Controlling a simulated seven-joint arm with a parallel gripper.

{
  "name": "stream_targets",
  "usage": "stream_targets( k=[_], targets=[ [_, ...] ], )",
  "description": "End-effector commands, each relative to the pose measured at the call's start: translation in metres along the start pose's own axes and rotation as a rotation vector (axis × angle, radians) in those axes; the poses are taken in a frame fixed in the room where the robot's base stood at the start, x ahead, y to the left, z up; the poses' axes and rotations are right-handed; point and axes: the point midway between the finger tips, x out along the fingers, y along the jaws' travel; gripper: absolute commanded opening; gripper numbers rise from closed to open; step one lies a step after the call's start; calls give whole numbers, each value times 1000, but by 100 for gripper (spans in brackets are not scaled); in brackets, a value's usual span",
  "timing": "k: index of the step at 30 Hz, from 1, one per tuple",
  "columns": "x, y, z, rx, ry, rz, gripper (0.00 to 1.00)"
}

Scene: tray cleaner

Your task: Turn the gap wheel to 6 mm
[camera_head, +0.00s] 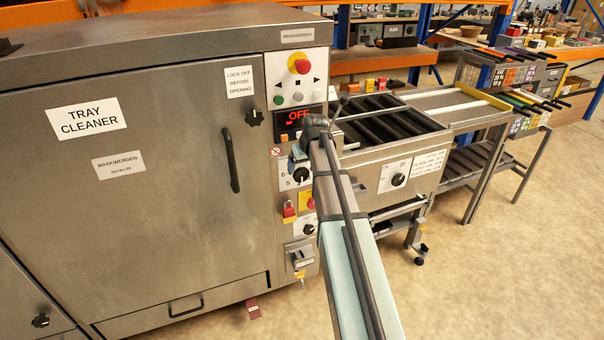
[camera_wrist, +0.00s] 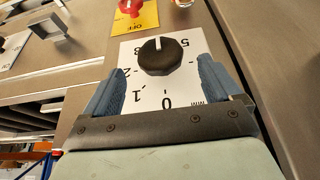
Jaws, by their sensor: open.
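The gap wheel, a black round knob (camera_wrist: 160,56) on a white scale plate (camera_wrist: 152,88), shows upside down in the wrist view. Its white pointer line points up in that view, between the 3 and the 5. The marks 0, 1, 2, 3, 5 and "MM" are readable; the right finger covers the 6 side.
A yellow plate with a red switch (camera_head: 308,201) and a red padlock (camera_head: 289,211) sit just below the wheel. The door handle (camera_head: 230,160) is to its left. Another black knob (camera_head: 398,179) is to the right. The display (camera_head: 298,118) above reads OFF.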

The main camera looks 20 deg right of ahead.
Motion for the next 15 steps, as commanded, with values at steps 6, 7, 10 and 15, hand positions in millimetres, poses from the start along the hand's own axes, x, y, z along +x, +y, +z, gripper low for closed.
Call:
stream_targets(
  k=[6, 7, 10, 15],
  targets=[
    [31, 0, 0, 0, -2, 0, 91],
    [34, 0, 0, 0, -2, 0, 91],
    [42, 0, 0, 0, 0, 0, 91],
    [49, 0, 0, 0, -1, 0, 91]
  ],
)
